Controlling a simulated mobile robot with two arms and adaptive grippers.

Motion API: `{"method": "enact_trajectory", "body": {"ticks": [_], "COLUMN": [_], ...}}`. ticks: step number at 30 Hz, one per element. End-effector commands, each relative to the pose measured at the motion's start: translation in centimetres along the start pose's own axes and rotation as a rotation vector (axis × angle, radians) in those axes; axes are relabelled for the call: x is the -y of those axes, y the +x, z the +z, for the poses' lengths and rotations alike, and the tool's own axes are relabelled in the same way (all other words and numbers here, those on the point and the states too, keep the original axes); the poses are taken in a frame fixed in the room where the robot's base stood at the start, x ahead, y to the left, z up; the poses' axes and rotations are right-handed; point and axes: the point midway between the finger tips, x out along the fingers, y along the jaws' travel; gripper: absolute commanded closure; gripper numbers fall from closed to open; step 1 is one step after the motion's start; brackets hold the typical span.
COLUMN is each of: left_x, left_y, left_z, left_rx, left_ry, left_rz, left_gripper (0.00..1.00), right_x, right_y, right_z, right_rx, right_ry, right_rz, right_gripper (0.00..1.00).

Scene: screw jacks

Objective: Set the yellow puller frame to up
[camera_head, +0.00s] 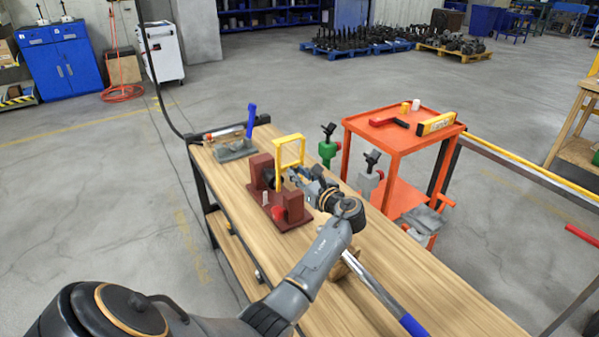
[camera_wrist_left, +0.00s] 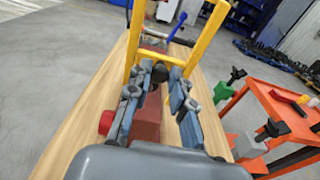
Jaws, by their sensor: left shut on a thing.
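The yellow puller frame (camera_head: 278,160) stands up, close to upright, at a dark red fixture (camera_head: 262,170) on the wooden workbench. In the left wrist view the frame's two side bars (camera_wrist_left: 207,38) rise ahead of my fingers, joined by a lower crossbar. My left gripper (camera_head: 298,177) reaches the lower part of the frame from the right and is shut on it. Its fingers also show in the left wrist view (camera_wrist_left: 160,92). The exact contact is partly hidden by the fingers. My right gripper is out of view.
A grey vise-like piece with a blue handle (camera_head: 251,120) stands at the bench's far end. A green jack (camera_head: 328,150) and a grey jack (camera_head: 368,182) stand right of the frame, near an orange cart (camera_head: 392,141). A blue-ended bar (camera_head: 375,287) lies near.

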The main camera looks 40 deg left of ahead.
Motion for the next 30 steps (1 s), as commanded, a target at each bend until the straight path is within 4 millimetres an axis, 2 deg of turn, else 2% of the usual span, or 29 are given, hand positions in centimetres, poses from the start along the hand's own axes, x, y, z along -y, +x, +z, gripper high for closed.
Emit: {"method": "enact_trajectory", "body": {"ticks": [2,3,6,15,19,30], "left_x": [0.0,0.0,0.0,0.0,0.0,0.1], "left_y": [0.0,0.0,0.0,-0.1,-1.1,-8.6], "left_z": [-0.1,-0.1,-0.1,-0.1,-0.1,-0.2], "left_rx": [-0.001,-0.001,-0.001,0.000,-0.001,-0.003], "left_ry": [0.001,0.000,0.000,0.000,-0.001,0.000], "left_rz": [0.000,0.000,0.000,0.000,-0.001,-0.002], "left_gripper": [1.00,0.76,0.56,0.56,0.56,0.56], "right_x": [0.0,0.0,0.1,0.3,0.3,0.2], "right_y": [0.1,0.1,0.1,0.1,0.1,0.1], "right_z": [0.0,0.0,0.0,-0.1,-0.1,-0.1], "right_rx": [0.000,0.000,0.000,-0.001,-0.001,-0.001], "right_ry": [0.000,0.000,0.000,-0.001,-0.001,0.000], "right_rz": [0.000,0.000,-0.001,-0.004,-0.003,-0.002], "right_gripper": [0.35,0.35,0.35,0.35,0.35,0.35]}}
